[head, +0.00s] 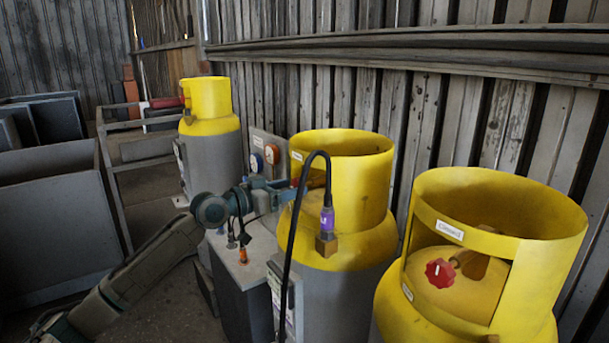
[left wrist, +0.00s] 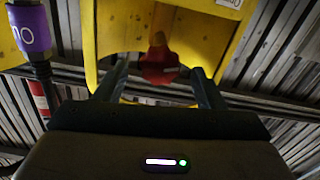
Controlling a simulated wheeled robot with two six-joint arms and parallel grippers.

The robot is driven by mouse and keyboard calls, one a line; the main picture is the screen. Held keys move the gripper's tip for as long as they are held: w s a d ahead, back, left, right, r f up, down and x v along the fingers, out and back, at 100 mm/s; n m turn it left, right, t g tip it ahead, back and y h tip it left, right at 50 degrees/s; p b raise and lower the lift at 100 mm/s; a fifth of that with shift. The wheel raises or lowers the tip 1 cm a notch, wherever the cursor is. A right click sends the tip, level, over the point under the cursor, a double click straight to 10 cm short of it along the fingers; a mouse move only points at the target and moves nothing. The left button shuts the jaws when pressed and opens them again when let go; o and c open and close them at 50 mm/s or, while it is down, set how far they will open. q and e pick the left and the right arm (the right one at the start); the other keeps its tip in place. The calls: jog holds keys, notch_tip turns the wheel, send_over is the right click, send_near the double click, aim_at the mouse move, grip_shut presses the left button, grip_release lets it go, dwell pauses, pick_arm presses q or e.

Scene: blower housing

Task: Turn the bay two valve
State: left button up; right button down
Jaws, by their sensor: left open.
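My left gripper (head: 288,186) reaches from the left to the opening in the yellow collar of the middle cylinder (head: 345,165). In the left wrist view a red valve knob (left wrist: 160,62) stands ahead, between the open fingers (left wrist: 158,74). I cannot tell whether they touch it. The gripper hides this knob in the head view. Another red knob (head: 440,272) shows inside the collar of the right cylinder (head: 500,215). I cannot read which cylinder is bay two. My right gripper is not in view.
A black hose (head: 291,235) with a purple tag (head: 327,222) arches in front of the middle cylinder. A grey box (head: 245,280) stands beneath my left wrist. A third cylinder (head: 208,100) stands farther back by the plank wall. Grey bins (head: 50,195) are at left.

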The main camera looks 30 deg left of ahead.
aim_at(295, 186)
pick_arm(q)
jog(key=p+x, duration=0.1)
jog(key=x, duration=0.1)
jog(key=shift+w+d+r, duration=0.15)
jog(key=shift+w+r, duration=0.05)
jog(key=shift+w, duration=0.2)
jog(key=shift+f+p+x, duration=0.2)
jog(key=shift+p+x, duration=0.45)
jog(key=shift+x, duration=0.5)
jog(key=shift+c, duration=0.4)
